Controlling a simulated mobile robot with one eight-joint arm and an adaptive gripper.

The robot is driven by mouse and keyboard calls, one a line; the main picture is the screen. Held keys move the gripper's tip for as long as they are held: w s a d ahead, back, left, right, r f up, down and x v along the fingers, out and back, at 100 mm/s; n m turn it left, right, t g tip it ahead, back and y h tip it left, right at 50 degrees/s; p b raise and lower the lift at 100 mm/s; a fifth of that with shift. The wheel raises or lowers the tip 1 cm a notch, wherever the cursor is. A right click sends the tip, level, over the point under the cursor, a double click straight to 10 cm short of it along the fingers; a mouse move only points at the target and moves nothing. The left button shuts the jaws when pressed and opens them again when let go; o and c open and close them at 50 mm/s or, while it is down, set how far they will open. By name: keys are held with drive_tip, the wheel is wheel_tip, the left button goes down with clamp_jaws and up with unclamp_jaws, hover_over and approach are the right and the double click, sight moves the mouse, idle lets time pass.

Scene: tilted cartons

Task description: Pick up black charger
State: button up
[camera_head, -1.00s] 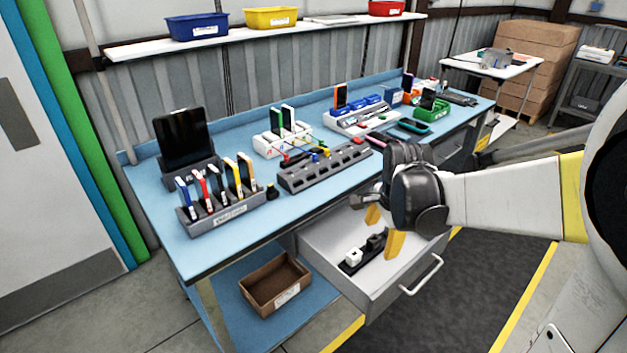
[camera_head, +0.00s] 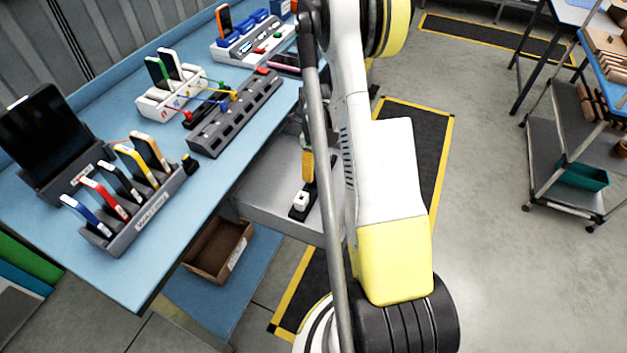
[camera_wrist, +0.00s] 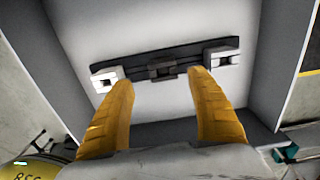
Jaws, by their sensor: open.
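The black charger (camera_wrist: 162,68) sits at the middle of a dark strip (camera_wrist: 135,63) on the floor of an open light-grey drawer (camera_wrist: 180,25). My gripper (camera_wrist: 161,80) is open and empty. Its two yellow fingers point toward the charger, their tips to its left and right in the picture. I cannot tell the remaining height gap. In the head view one yellow finger of my gripper (camera_head: 307,165) shows over the drawer (camera_head: 262,190), and my arm hides the black charger there.
A white charger (camera_wrist: 106,80) is at the strip's left end, and a pale block (camera_wrist: 222,54) at its right end. The drawer walls surround the gripper. A blue workbench (camera_head: 120,235) with phone stands is to the left; a cardboard box (camera_head: 218,250) is below.

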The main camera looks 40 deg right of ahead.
sight(315, 176)
drive_tip(key=f+b, duration=0.1)
drive_tip(key=f, duration=0.1)
drive_tip(key=f+b, duration=0.1)
drive_tip(key=f, duration=0.2)
drive_tip(key=shift+w+d+f, duration=0.15)
drive_tip(key=shift+w+d, duration=0.05)
drive_tip(key=c, duration=1.3)
wheel_tip(315, 176, up, 5)
drive_tip(key=shift+s+d+f+p, duration=0.1)
drive_tip(key=shift+s+p, duration=0.05)
drive_tip(key=shift+p, duration=0.85)
drive_tip(key=s+d+r+p, duration=0.1)
drive_tip(key=s+d+r, duration=0.1)
drive_tip(key=s+d+r+p, duration=0.1)
drive_tip(key=s+d+r, duration=0.1)
drive_tip(key=s+d, duration=0.1)
drive_tip(key=s+d+r+p, duration=0.1)
drive_tip(key=s+d+r, duration=0.1)
drive_tip(key=s+d, duration=0.1)
drive_tip(key=shift+d+r, duration=0.1)
drive_tip(key=shift+r, duration=0.05)
drive_tip(key=shift+w+r+p, duration=0.1)
drive_tip(key=shift+r+p, duration=0.3)
drive_tip(key=shift+r, duration=0.45)
drive_tip(key=shift+r+p, duration=0.65)
drive_tip(key=shift+r, duration=0.75)
